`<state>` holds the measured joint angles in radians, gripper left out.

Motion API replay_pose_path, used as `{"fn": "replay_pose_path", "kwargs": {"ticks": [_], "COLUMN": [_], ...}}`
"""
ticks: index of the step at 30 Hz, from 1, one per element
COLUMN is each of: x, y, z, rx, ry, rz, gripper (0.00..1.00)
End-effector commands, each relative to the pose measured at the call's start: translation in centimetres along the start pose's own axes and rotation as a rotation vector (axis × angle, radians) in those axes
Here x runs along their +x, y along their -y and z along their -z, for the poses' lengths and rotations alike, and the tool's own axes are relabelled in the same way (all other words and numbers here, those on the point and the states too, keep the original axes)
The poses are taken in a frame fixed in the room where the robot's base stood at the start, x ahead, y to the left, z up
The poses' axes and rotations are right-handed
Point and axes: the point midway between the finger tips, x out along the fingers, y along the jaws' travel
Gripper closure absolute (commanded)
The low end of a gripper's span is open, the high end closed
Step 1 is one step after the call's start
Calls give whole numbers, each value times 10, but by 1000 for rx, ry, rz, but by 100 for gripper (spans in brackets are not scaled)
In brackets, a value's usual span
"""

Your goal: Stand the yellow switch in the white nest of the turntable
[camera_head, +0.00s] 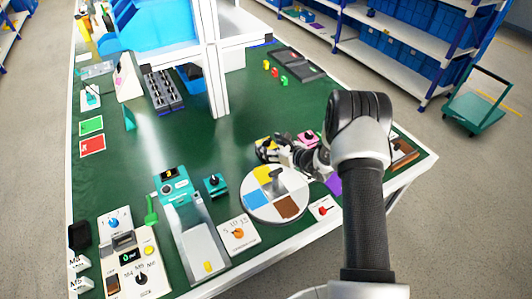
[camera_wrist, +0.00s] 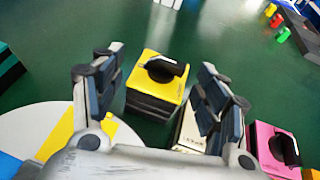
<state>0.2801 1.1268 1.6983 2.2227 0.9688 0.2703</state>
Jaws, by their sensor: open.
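The yellow switch (camera_wrist: 148,92) has a yellow top, a black knob and a dark body, and stands upright on the green table. It sits between the spread fingers of my gripper (camera_wrist: 158,75) in the wrist view. I cannot tell whether a finger touches it. In the head view my gripper (camera_head: 266,153) mostly hides the switch, with only a bit of yellow (camera_head: 265,141) showing. The turntable (camera_head: 297,185) is a round disc with yellow, blue, brown and white sectors, just in front of the gripper. Its white part also shows in the wrist view (camera_wrist: 30,127).
A pink switch (camera_wrist: 270,145) stands right of the gripper. A pale labelled block (camera_wrist: 188,132) is by the right finger. A teal switch (camera_head: 215,184) and a dial panel (camera_head: 238,233) are left of the turntable. A white post (camera_head: 213,80) rises behind; green table between is clear.

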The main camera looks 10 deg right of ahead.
Motion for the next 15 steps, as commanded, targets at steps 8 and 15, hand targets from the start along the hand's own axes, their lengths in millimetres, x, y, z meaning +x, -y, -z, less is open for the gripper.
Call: {"fn": "replay_pose_path", "kwargs": {"ticks": [8,15], "x": [11,11], "y": [0,0], "z": [0,0], "rx": [1,1], "ry": [0,0], "rz": [0,0], "gripper": [33,43]}}
